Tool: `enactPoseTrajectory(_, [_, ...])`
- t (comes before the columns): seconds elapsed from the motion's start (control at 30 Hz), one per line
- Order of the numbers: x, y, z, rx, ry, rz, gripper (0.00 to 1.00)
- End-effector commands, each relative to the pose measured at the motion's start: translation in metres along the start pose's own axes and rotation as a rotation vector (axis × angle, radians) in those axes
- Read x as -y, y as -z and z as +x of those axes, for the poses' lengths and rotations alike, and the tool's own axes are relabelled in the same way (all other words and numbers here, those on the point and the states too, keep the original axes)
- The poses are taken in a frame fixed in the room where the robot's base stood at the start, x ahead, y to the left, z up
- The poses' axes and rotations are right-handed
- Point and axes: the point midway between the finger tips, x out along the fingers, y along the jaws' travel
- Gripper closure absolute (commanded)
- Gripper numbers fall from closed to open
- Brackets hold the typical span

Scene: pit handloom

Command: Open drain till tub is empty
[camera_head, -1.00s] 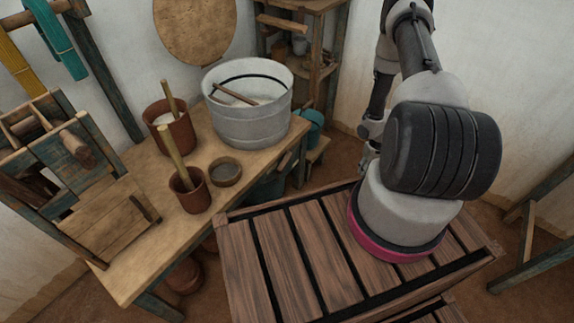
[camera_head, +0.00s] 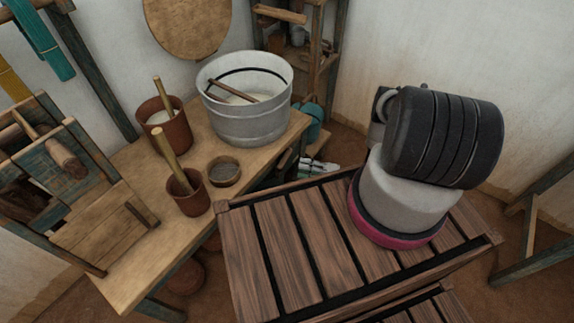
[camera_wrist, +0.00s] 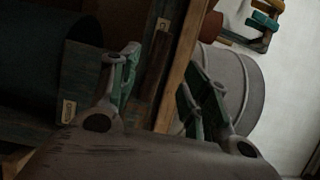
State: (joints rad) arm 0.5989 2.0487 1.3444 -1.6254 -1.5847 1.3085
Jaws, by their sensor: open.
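The grey metal tub (camera_head: 246,115) stands upright on the wooden table, with pale contents and a stick across its inside. In the wrist view part of the tub's side (camera_wrist: 247,85) shows at the right, behind my right finger. I cannot make out a drain on it. My gripper (camera_wrist: 160,68) is open, its two green-grey fingers apart. The table's wooden edge (camera_wrist: 192,62) runs diagonally beyond the gap, and nothing is seen held. In the head view the gripper is small and partly hidden, low beside the table's right end.
The table (camera_head: 135,262) also bears two brown pots (camera_head: 170,130) with sticks and a small round bowl (camera_head: 223,171). A dark cylindrical vessel (camera_wrist: 45,45) shows in the wrist view. A slatted wooden bench (camera_head: 280,255) stands in front. A shelf (camera_head: 318,45) stands behind the tub.

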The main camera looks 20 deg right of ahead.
Motion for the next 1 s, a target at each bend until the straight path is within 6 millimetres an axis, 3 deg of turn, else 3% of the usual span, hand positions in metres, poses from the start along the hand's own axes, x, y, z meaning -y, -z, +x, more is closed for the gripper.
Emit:
enactPoseTrajectory(0.5, [-0.002,-0.001,0.070,0.002,-0.006,0.009,0.53])
enactPoseTrajectory(0.87, [-0.002,0.000,0.076,-0.001,-0.007,0.008,0.53])
enactPoseTrajectory(1.0, [-0.002,0.000,0.076,-0.001,-0.007,0.008,0.79])
